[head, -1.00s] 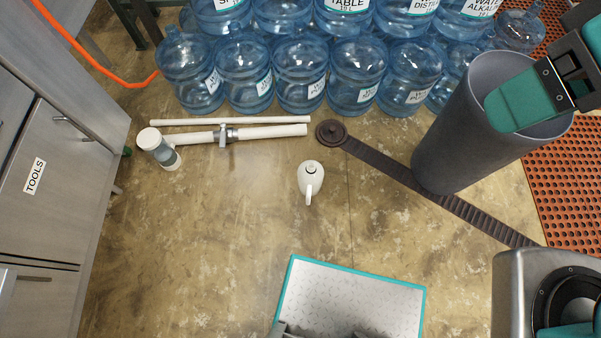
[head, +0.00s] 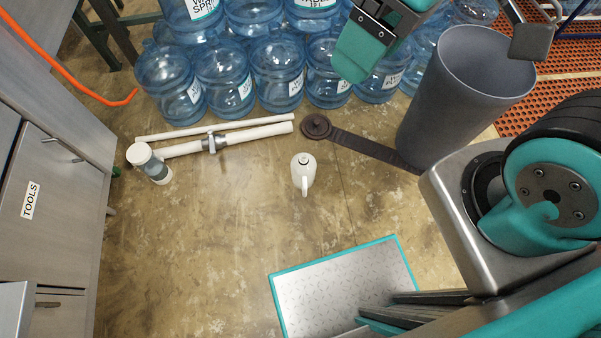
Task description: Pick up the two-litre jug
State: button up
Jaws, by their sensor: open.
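A small white jug (head: 302,168) stands upright on the bare floor near the middle of the head view.
Large blue water bottles (head: 277,75) stand stacked behind the jug. White pipes (head: 235,135) lie to its left, and a dark strap (head: 375,150) runs right to a tall grey bin (head: 455,95). A grey tools cabinet (head: 50,200) stands at left.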

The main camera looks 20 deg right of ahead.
aim_at(303, 167)
jog(key=k, duration=0.9)
